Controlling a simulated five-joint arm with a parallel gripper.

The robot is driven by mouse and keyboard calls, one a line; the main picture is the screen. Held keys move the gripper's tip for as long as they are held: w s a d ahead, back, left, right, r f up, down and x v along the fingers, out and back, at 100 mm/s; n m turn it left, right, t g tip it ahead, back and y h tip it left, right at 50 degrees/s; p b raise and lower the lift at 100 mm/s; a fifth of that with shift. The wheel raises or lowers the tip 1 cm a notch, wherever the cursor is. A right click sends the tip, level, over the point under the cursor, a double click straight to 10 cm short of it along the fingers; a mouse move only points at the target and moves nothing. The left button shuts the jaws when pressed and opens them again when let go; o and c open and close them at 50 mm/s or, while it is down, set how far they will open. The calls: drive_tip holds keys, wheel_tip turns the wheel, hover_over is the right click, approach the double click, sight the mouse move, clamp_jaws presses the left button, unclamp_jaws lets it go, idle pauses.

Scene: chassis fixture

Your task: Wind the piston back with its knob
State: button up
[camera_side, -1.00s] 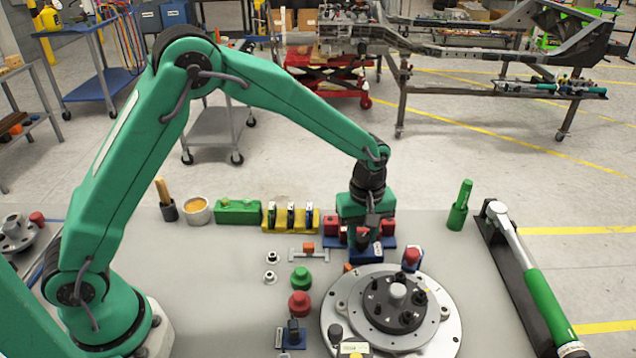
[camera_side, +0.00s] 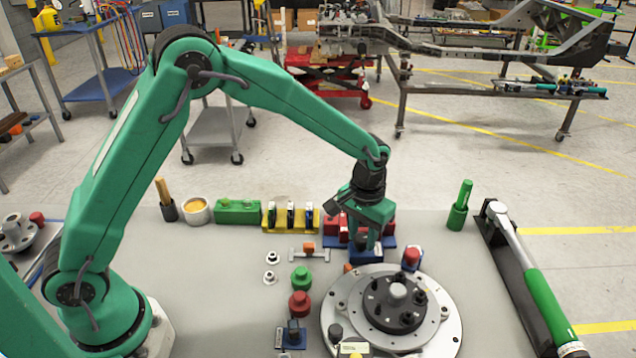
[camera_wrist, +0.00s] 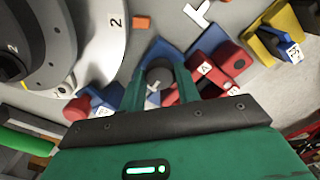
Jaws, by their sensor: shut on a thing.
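My gripper (camera_side: 368,241) points down at the blue fixture (camera_side: 366,257) behind the round flange. In the wrist view its two green fingers stand on either side of a dark grey round knob (camera_wrist: 158,73) and are shut on it. The knob sits on the blue fixture, which also shows in the wrist view (camera_wrist: 158,49). Red blocks (camera_wrist: 223,68), one with a white label, stand close beside the fingers. They also show behind the gripper in the side view (camera_side: 331,227). In the side view the gripper hides the knob. I cannot make out the piston.
A large round flange (camera_side: 440,328) with a dark hub is just in front of the fixture. A red-topped blue part (camera_side: 411,258) stands to the right. A yellow rack (camera_side: 272,222) is to the left. A green-handled torque wrench (camera_side: 545,310) lies far right.

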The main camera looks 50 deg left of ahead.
drive_tip(key=m, duration=0.6)
drive_tip(key=shift+m, duration=0.3)
drive_tip(key=m, duration=0.6)
idle(0.3)
drive_tip(key=o, duration=0.7)
